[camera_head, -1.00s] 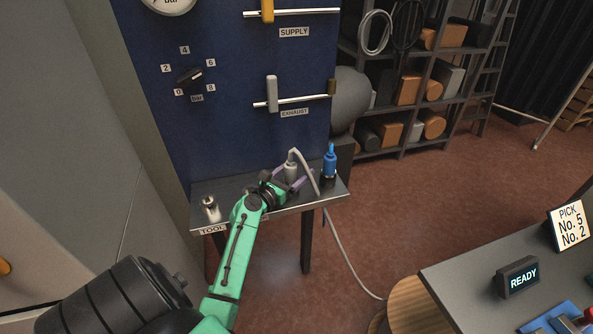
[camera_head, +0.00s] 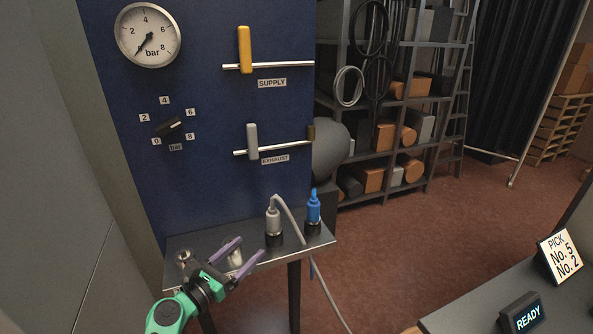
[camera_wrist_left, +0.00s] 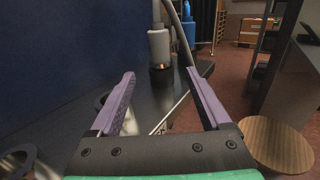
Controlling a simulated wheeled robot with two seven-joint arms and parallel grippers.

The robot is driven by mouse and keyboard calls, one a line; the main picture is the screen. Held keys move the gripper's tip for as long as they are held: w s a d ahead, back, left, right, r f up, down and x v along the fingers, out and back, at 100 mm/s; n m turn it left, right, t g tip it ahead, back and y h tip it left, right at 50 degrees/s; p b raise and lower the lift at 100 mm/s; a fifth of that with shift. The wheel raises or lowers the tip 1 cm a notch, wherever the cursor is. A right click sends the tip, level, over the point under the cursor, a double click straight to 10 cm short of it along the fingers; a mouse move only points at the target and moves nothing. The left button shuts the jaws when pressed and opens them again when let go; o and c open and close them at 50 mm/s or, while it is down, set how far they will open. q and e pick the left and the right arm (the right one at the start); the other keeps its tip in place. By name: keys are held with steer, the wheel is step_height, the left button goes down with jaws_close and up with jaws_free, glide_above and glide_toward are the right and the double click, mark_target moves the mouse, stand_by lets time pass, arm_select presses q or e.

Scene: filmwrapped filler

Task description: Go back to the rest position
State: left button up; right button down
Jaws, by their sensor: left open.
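My left gripper (camera_head: 250,249) is open and empty above the small metal shelf (camera_head: 205,240), its purple fingers spread. It also shows in the left wrist view (camera_wrist_left: 160,76). A grey hose connector (camera_head: 273,220) stands upright in a dark holder at the back of the shelf, apart from the fingers. A blue connector (camera_head: 313,207) stands upright to its right. In the left wrist view the grey connector (camera_wrist_left: 159,45) stands beyond the fingertips. My right gripper is not in view.
A blue panel (camera_head: 205,110) behind the shelf carries a gauge (camera_head: 148,36), a dial (camera_head: 169,127), a yellow supply handle (camera_head: 245,50) and a grey exhaust handle (camera_head: 252,142). A small metal piece (camera_head: 184,258) sits on the shelf's left. A table with a READY display (camera_head: 522,316) stands at lower right.

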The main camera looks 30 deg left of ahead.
arm_select(q)
steer(key=shift+w, duration=0.1)
steer(key=s+d+f+m+g+h, duration=0.2)
steer(key=d+f+m+g, duration=0.5)
steer(key=m, duration=0.7)
steer(key=s+d+f+m+g+h, duration=0.2)
steer(key=d+f+m+g, duration=0.3)
steer(key=d+m, duration=0.65)
steer(key=s+a+f+m+g+y, duration=0.25)
steer(key=s+m, duration=0.25)
steer(key=m, duration=0.7)
steer(key=s+f+g, duration=0.1)
steer(key=s+f, duration=0.2)
steer(key=f, duration=2.1)
steer(key=s+a+f+m+g+y, duration=0.1)
steer(key=s+a+f, duration=0.2)
steer(key=s+f, duration=1)
steer(key=s, duration=0.3)
steer(key=shift+s, duration=0.15)
